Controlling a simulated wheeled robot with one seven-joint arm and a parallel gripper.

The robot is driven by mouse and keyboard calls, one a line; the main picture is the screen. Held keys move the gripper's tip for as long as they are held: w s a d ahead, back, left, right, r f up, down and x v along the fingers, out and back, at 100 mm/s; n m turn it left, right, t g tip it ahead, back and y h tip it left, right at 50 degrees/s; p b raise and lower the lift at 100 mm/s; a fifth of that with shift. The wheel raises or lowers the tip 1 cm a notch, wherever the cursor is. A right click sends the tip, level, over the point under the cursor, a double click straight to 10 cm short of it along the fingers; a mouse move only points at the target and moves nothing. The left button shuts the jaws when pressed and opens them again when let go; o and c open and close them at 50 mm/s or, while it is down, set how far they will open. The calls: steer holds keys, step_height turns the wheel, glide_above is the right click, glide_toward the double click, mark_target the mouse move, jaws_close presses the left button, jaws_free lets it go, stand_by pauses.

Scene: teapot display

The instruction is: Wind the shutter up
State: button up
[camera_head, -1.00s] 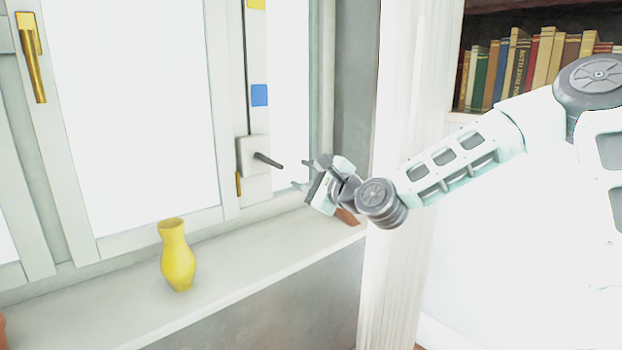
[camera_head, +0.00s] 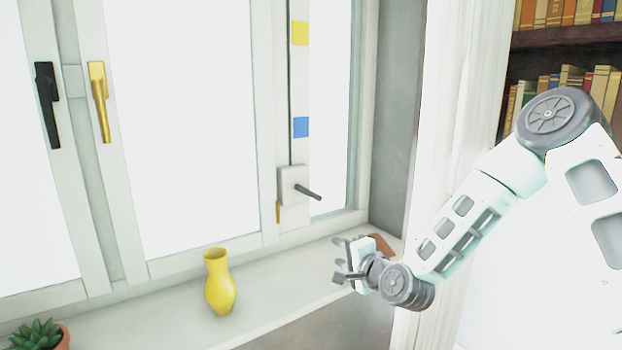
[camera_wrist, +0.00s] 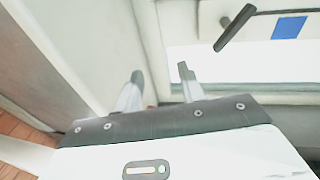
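The shutter winder is a white box (camera_head: 293,185) on the window frame at the right of the window, with a dark crank handle (camera_head: 308,192) sticking out to the right and slightly down. The crank handle also shows at the upper right in the wrist view (camera_wrist: 234,28). My gripper (camera_head: 340,262) is below and to the right of the crank, above the sill, apart from it. Its two fingers are spread with a gap between them in the wrist view (camera_wrist: 160,75), and nothing is between them. No shutter is clearly visible over the bright panes.
A yellow vase (camera_head: 219,285) stands on the window sill (camera_head: 275,308), left of my gripper. A potted succulent (camera_head: 40,334) is at the far left. A brown object (camera_head: 382,246) sits behind my gripper. Yellow and blue marks (camera_head: 301,127) are above the winder.

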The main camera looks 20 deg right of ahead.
step_height(320, 180, down, 3)
steer(key=s+n+h+p, duration=0.1)
steer(key=s+n+p, duration=0.1)
steer(key=n+p, duration=0.5)
steer(key=n+t+y+p, duration=0.25)
steer(key=n+p, duration=0.45)
steer(key=n, duration=1.5)
glide_toward(312, 194)
steer(key=shift+n+g+y, duration=0.25)
steer(key=shift+n+g, duration=0.05)
steer(key=shift+g, duration=0.05)
steer(key=p+x, duration=0.1)
steer(key=x, duration=0.2)
steer(key=p+x, duration=0.2)
steer(key=x, duration=0.2)
steer(key=p+x, duration=0.2)
steer(key=x, duration=0.1)
steer(key=shift+w+r, duration=0.3)
steer(key=shift+w, duration=0.1)
steer(key=shift+x, duration=0.95)
steer(key=shift+f, duration=0.15)
jaws_close()
